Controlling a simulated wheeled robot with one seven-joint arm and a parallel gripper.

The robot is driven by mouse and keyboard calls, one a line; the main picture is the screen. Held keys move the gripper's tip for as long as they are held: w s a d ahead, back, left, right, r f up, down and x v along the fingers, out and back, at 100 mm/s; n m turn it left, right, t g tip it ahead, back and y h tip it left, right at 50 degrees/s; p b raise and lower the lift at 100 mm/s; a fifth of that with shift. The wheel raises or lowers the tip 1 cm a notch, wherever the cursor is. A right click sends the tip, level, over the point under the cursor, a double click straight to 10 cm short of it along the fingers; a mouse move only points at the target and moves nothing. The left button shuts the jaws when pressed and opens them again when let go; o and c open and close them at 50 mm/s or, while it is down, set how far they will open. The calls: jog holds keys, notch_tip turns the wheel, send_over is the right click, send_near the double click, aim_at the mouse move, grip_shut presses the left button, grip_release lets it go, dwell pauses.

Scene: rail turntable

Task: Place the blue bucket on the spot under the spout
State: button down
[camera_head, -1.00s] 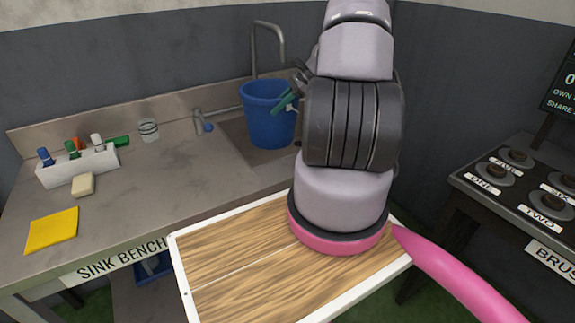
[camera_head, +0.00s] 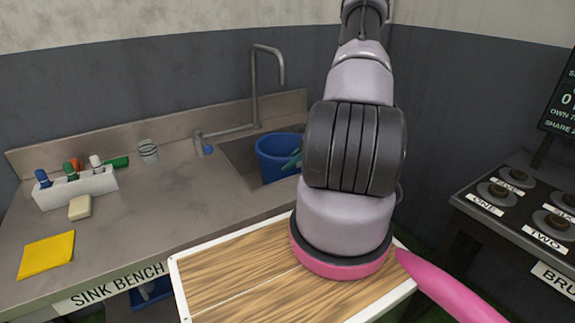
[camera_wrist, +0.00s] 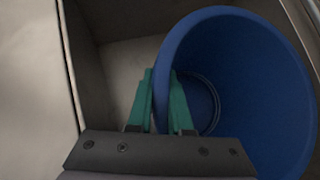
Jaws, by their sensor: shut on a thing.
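The blue bucket (camera_head: 276,157) is in the sink recess, its lower part hidden below the bench top. My gripper (camera_head: 293,160) is at its right side, mostly hidden behind my arm. In the wrist view, my gripper's green fingers (camera_wrist: 163,100) pinch the near-left wall of the bucket (camera_wrist: 245,75), one finger inside and one outside. The bucket looks empty inside. The spout (camera_head: 268,52) is a tall grey pipe that bends over at the top, above and slightly left of the bucket. I cannot tell whether the bucket touches the sink floor.
The sink (camera_head: 238,152) has walls close around the bucket. A white caddy (camera_head: 75,188), soap (camera_head: 79,208), yellow cloth (camera_head: 47,255) and glass (camera_head: 148,151) are on the bench.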

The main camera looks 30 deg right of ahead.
jog(key=c, duration=0.8)
grip_release()
jog(key=shift+f, duration=0.1)
jog(key=shift+c, duration=0.2)
jog(key=v, duration=1.2)
jog(key=w+a+r+n+g+h, duration=0.15)
jog(key=a+r+n, duration=0.4)
jog(key=r, duration=0.75)
jog(key=s+a+r+n+h, duration=0.2)
jog(key=a+r+n, duration=0.1)
jog(key=a+r, duration=0.7)
jog(key=s+a+r+n+t+h, duration=0.1)
jog(key=s+a+r+n, duration=0.3)
jog(key=s+r, duration=0.4)
jog(key=s+a+r+n+t+h, duration=0.1)
jog(key=s+a+r+n+t, duration=0.2)
jog(key=s+a+r, duration=0.4)
jog(key=s+n, duration=0.1)
jog(key=s, duration=0.1)
jog(key=shift+s+a+r+t, duration=0.3)
jog(key=shift+r+t, duration=0.05)
jog(key=shift+r, duration=0.05)
